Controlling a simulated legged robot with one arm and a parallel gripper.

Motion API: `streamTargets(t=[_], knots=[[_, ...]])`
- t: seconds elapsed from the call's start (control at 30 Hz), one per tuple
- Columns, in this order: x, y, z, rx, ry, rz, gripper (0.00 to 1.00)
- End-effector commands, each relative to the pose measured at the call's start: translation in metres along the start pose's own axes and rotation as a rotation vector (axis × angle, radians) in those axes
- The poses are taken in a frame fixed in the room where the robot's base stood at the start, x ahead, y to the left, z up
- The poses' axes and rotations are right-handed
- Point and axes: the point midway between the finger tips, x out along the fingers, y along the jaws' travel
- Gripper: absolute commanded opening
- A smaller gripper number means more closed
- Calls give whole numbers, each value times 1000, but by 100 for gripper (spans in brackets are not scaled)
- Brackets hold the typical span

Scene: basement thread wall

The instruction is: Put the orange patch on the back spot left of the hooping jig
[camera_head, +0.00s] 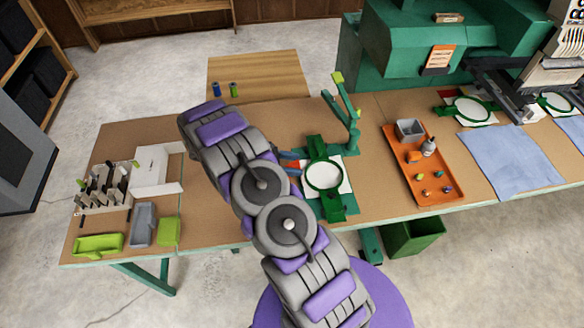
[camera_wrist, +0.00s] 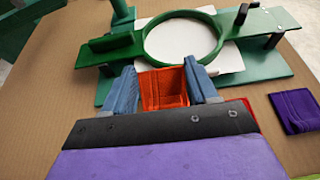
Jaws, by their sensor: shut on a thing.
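The orange patch (camera_wrist: 163,89) is between the two blue fingers of my gripper (camera_wrist: 162,88) in the wrist view. My gripper is shut on it. The patch is close to the near edge of the green hooping jig (camera_wrist: 125,48), over or on the brown table; I cannot tell whether it touches. The jig carries a green ring over white cloth. In the head view the jig (camera_head: 338,199) stands just right of my gripper, and my arm hides most of the table left of it. The back spot cannot be made out.
A purple patch (camera_wrist: 297,111) lies on the table to the right in the wrist view. A red edge shows beside my gripper. In the head view, a white box (camera_head: 155,180) stands left and an orange tray (camera_head: 438,188) right. Bare table lies behind my arm.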

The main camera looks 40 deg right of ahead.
Motion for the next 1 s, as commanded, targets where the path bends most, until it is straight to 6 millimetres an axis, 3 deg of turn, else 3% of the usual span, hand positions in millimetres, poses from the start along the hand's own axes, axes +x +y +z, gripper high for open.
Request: streamTargets(t=[0.1, 0.53, 0.57, 0.8, 1.0], knots=[[6, 0, -14, 1, 1, 0, 25], [8, 0, -19, 2, 2, 1, 25], [8, 0, -19, 2, 2, 1, 59], [8, 0, -19, 2, 2, -1, 82], [8, -1, -18, 1, 2, -1, 83]])
